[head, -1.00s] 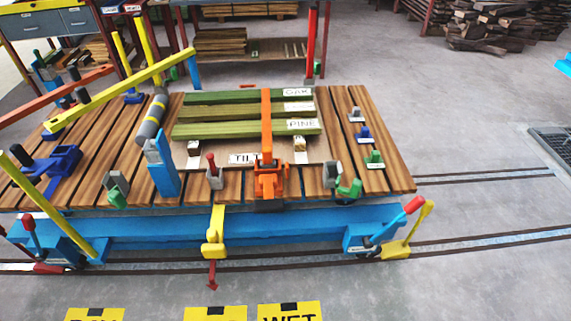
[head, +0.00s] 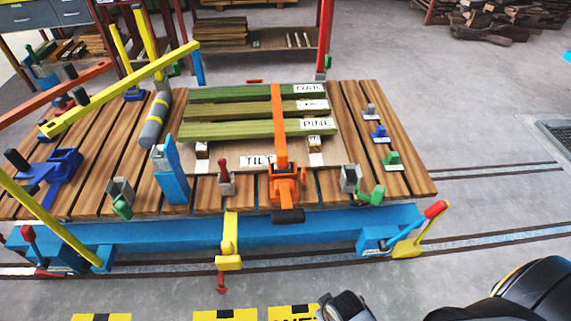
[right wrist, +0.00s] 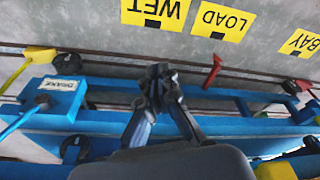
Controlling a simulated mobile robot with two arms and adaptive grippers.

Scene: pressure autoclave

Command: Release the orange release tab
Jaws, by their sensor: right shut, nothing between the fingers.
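An orange clamp-like fitting (head: 284,184) stands at the front edge of the slatted cart in the head view. A long orange bar rises from it across the green boards, and a dark grip shows at its foot. A small flat orange piece (head: 255,81) lies behind the boards. I cannot tell which orange part is the release tab. My right gripper (right wrist: 160,72) is shut and empty in the right wrist view, over the blue cart frame (right wrist: 110,118). It is apart from the orange fitting. Dark parts of my right arm show at the lower right of the head view.
A yellow lever (head: 229,243) with a red end hangs at the cart's front. A blue brake box (right wrist: 55,92) and yellow pedal (right wrist: 40,56) sit at its right end. Yellow floor labels, including WET (right wrist: 158,10), lie in front.

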